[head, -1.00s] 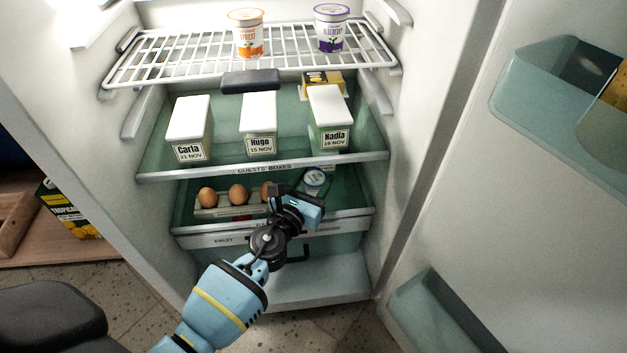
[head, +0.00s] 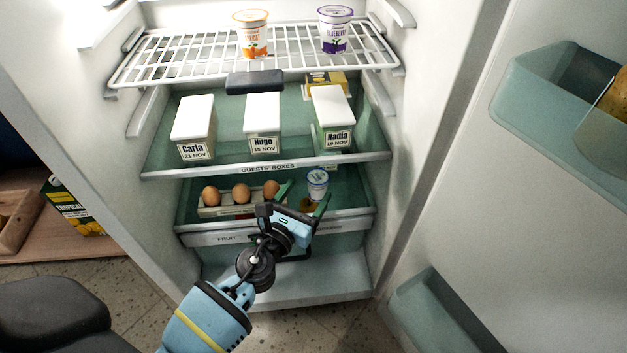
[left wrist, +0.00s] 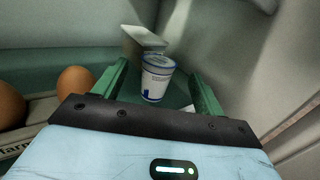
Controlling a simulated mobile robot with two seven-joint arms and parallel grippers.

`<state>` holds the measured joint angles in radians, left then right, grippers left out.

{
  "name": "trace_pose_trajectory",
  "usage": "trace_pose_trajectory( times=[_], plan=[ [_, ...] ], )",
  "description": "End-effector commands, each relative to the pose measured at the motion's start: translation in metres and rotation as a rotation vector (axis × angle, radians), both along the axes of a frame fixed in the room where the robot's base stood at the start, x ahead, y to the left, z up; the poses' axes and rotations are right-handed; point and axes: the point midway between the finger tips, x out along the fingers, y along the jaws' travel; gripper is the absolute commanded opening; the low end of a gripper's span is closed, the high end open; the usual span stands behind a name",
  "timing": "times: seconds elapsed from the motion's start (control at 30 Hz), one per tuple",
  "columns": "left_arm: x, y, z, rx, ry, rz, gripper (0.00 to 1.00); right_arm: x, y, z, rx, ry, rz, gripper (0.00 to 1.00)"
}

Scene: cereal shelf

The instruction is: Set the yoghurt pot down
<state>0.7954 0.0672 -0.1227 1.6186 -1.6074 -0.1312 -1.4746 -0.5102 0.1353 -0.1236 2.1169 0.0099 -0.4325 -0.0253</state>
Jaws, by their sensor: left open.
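The small white yoghurt pot with a blue label (head: 317,180) stands upright on the lower glass shelf, to the right of the eggs. It also shows in the left wrist view (left wrist: 157,80), upright, beyond and between the open fingers. My left gripper (head: 304,197) is open in front of the pot, its green fingers spread. In the left wrist view my left gripper (left wrist: 159,74) holds nothing, and the pot looks clear of both fingers. My right gripper is not in view.
Several eggs (head: 240,193) sit in a carton left of the pot. Above are white guest boxes (head: 262,111) and a wire shelf (head: 180,55) with an orange pot (head: 252,35) and a purple pot (head: 335,32). The open fridge door (head: 540,220) is at the right.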

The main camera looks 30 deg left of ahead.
Motion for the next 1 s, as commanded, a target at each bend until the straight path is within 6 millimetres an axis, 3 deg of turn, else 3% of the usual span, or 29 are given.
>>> trace_pose_trajectory(
  times=[0.2, 0.4, 0.87, 1.0],
  plan=[
    [-0.043, -0.001, -0.001, 0.001, 0.001, -0.002, 0.71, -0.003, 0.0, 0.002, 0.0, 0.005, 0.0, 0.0],
    [-0.064, 0.0, -0.001, 0.0, 0.0, -0.001, 0.71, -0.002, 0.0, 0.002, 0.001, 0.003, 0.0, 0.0],
    [-0.069, -0.001, 0.0, -0.003, 0.0, -0.001, 0.71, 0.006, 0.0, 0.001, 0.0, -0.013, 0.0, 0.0],
    [-0.073, 0.002, 0.006, -0.04, 0.015, 0.003, 0.71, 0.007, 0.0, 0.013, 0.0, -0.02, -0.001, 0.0]
  ],
)
